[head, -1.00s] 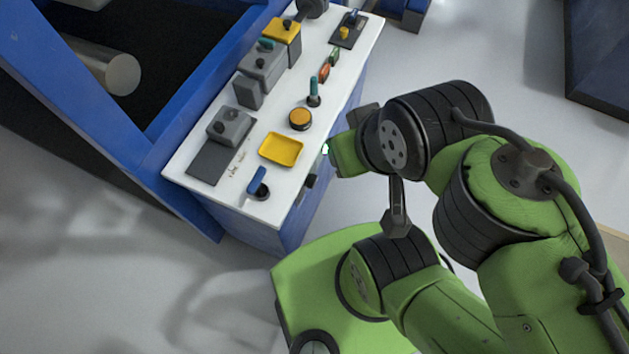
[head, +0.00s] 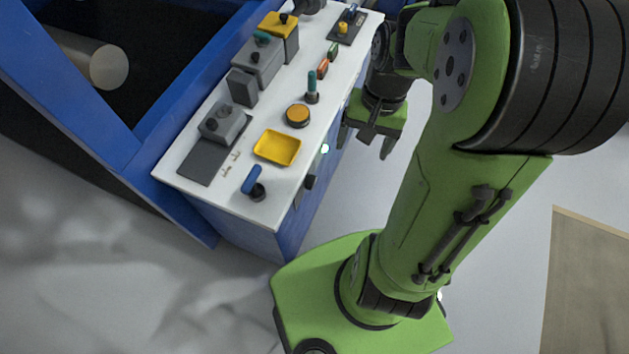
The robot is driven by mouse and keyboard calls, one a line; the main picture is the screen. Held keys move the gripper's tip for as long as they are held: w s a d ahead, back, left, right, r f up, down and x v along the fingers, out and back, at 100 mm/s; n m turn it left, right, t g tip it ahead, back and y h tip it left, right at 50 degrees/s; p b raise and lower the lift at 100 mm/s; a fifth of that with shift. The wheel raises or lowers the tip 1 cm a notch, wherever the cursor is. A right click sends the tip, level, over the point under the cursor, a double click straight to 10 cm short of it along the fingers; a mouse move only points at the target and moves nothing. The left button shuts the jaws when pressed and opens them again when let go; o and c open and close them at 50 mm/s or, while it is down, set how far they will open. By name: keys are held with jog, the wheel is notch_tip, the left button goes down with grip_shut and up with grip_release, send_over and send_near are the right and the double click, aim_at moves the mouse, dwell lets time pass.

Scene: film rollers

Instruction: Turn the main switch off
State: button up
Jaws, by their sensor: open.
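The white-topped control console (head: 186,153) with a blue body stands at centre left. A black knob (head: 310,182) sticks out from its side face, near a small lit green-white lamp (head: 325,148). The knob may be the main switch; no label can be read, and its turned position is too small to tell. My gripper (head: 365,143) hangs beside that side face, right of and above the knob in the picture. Its fingers point downward, spread apart with nothing between them. It appears clear of the knob and console.
The console top carries a yellow tray (head: 277,147), an orange button (head: 298,115), a blue-handled lever (head: 252,181), a teal-handled lever (head: 312,86) and several grey boxes. A blue machine frame (head: 75,80) stands behind. The floor right of the console is clear around my arm.

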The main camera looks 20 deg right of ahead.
jog(key=d+f+m+g+y+b, duration=0.1)
jog(key=d+f+m+y+b, duration=0.2)
jog(key=f, duration=0.8)
jog(key=m+t+y+b, duration=0.75)
jog(key=m+t, duration=0.65)
jog(key=m, duration=0.3)
send_near(315, 184)
jog(key=shift+n+y, duration=0.3)
jog(key=shift+y, duration=0.05)
jog(key=b+x, duration=0.2)
jog(key=x, duration=0.7)
jog(key=shift+w+a, duration=0.1)
jog(key=shift+w, duration=0.2)
jog(key=c, duration=1.1)
jog(key=shift+o, duration=0.2)
